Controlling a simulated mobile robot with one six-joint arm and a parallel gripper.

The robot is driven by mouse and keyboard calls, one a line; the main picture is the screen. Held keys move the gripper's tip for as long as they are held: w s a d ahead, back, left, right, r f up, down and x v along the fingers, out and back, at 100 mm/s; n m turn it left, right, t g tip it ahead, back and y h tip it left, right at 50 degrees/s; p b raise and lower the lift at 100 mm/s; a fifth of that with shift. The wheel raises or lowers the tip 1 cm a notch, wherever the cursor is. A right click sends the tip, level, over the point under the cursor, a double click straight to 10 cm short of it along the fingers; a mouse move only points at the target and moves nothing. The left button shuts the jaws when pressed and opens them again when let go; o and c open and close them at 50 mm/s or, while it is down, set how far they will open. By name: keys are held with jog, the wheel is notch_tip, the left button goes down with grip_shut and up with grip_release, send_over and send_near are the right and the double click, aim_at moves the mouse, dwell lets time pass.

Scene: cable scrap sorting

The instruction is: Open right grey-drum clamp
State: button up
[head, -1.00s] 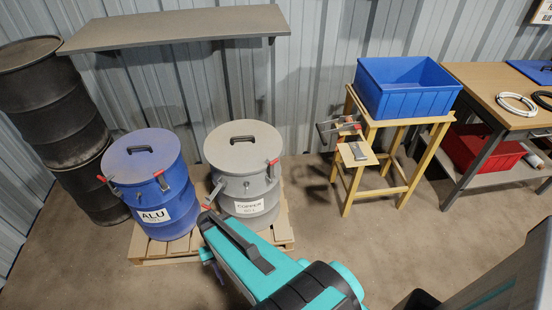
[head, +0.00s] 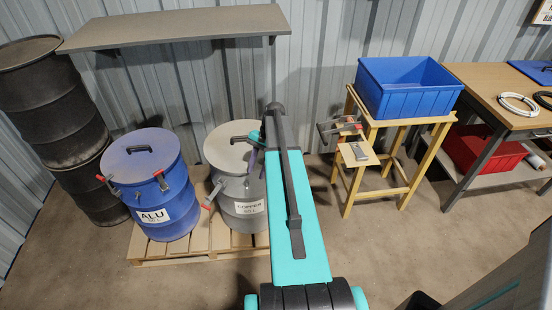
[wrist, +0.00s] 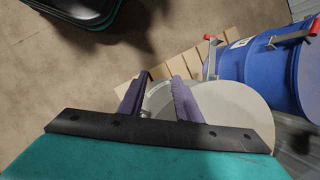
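The grey drum (head: 226,188), with its COPPER label (head: 249,208), stands on a pallet. Its left clamp (head: 211,194) shows a red handle tip and stands out from the side. Its right clamp is hidden behind my arm in the head view, and I cannot make it out clearly in the wrist view. My gripper (wrist: 161,80) has two purple fingers spread apart, over the edge of the grey lid (wrist: 235,115). A small pale metal part (wrist: 150,97) shows between the fingers; I cannot tell what it is. No grip on anything is visible.
The blue ALU drum (head: 150,185) stands close on the left, with red-handled clamps. Both drums share a wooden pallet (head: 160,251). A shelf (head: 175,28) hangs above. A wooden stand with a blue crate (head: 400,100) is on the right, with clear floor between.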

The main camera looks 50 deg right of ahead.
jog(key=s+d+r+m+t, duration=0.2)
jog(key=s+d+r+m, duration=0.1)
jog(key=d+r, duration=0.9)
jog(key=d, duration=0.3)
jog(key=shift+s+r+m, duration=0.3)
jog(key=shift+s, duration=0.1)
jog(key=shift+a+f, duration=0.1)
jog(key=shift+a, duration=0.05)
jog(key=shift+p+x, duration=1.1)
jog(key=shift+x, duration=5.75)
jog(key=shift+c, duration=0.3)
grip_shut()
